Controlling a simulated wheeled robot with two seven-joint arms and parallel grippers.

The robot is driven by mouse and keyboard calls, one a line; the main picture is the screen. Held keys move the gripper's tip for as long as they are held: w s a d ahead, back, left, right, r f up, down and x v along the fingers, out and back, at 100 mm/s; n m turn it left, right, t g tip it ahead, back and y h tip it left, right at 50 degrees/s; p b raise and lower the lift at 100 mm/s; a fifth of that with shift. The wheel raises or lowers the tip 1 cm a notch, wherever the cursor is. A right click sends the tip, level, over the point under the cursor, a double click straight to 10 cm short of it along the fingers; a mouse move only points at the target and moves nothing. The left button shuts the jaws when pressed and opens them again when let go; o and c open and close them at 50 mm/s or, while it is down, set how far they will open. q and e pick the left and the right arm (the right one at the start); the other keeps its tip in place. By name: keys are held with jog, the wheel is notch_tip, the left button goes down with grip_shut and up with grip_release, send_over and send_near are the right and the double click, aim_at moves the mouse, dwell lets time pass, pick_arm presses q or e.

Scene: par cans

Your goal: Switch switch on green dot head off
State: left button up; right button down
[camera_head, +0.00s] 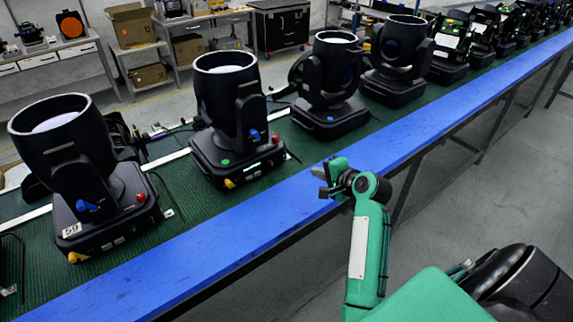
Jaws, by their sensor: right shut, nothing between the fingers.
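The green dot head (230,120) is a black moving-head light standing upright on the green bench mat. Its base carries a green dot (225,162), a lit greenish display strip (252,166), a yellow knob (229,184) at the front corner and a red knob (276,140) at the right. A blue knob (254,134) sits on its yoke. Which part is the switch I cannot tell for sure. My right gripper (322,182) is shut and empty over the blue bench edge, to the right of this head and apart from it. My left gripper is not in view.
A head labelled 59 (72,150) stands at the left. Another head with a blue dot (328,85) stands behind to the right, with several more beyond. The blue bench edge (240,235) is clear. Boxes (131,25) and tables stand at the back.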

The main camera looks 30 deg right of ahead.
aim_at(283, 157)
jog(key=shift+s+a+f, duration=0.1)
jog(key=shift+s+f, duration=0.1)
jog(key=shift+f, duration=0.05)
jog(key=p+x, duration=0.1)
jog(key=x, duration=0.3)
jog(key=p+x, duration=0.2)
jog(key=x, duration=0.3)
jog(key=r+p+x, duration=0.1)
jog(key=x, duration=0.3)
jog(key=shift+w+f, duration=0.2)
jog(key=shift+w, duration=0.35)
jog(key=shift+f, duration=0.1)
